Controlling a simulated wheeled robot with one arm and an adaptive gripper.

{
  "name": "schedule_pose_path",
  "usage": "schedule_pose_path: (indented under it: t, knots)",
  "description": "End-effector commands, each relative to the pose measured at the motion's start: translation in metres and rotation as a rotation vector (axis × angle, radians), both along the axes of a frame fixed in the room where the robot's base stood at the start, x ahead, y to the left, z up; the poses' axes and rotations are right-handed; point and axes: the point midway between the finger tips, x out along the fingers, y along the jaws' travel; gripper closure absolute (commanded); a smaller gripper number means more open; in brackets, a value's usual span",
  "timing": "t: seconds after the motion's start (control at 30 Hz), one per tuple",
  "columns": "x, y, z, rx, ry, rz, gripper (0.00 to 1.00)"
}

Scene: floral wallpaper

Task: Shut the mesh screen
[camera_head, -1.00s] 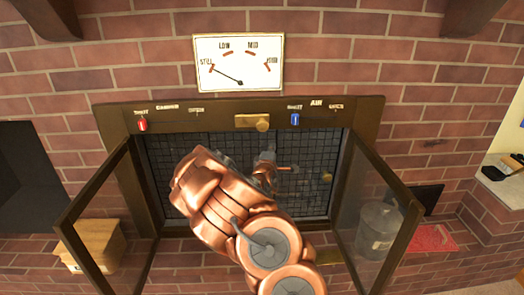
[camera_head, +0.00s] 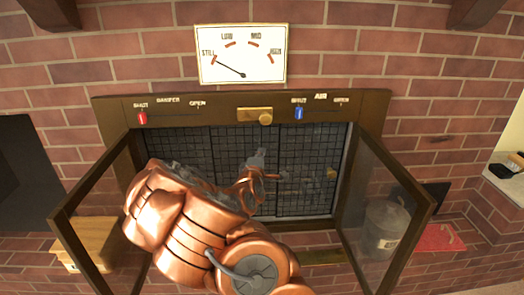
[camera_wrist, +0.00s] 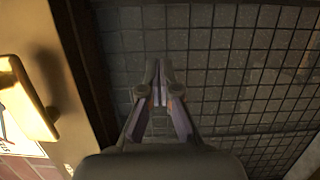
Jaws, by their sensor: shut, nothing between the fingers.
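The mesh screen (camera_head: 308,150) is a dark grid inside the firebox opening, behind the open glass doors. A vertical line runs down it right of the middle. A small brass-coloured piece (camera_head: 331,173) shows at its right part. My gripper (camera_wrist: 157,88) has its fingertips together, with nothing between them, and lies in front of the mesh in the wrist view. I cannot tell if it touches the mesh.
The left glass door (camera_head: 95,215) and right glass door (camera_head: 385,215) stand open. Above are a brass knob (camera_head: 264,117), a red lever (camera_head: 142,118), a blue lever (camera_head: 299,113) and a dial (camera_head: 243,54). A wooden box (camera_head: 98,240) and a metal canister (camera_head: 383,228) stand beside the opening.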

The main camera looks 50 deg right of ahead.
Motion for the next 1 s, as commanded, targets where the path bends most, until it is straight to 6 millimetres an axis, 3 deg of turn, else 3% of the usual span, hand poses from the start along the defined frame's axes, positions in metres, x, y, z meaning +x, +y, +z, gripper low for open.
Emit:
schedule_pose_path:
  t: [0.13,0.6,1.0]
  knots:
    - [-0.005,0.015,-0.001,-0.002,-0.001,0.006,1.00]
    - [0.001,0.023,-0.005,0.011,-0.012,0.032,1.00]
    - [-0.007,0.030,-0.006,0.008,-0.005,0.023,1.00]
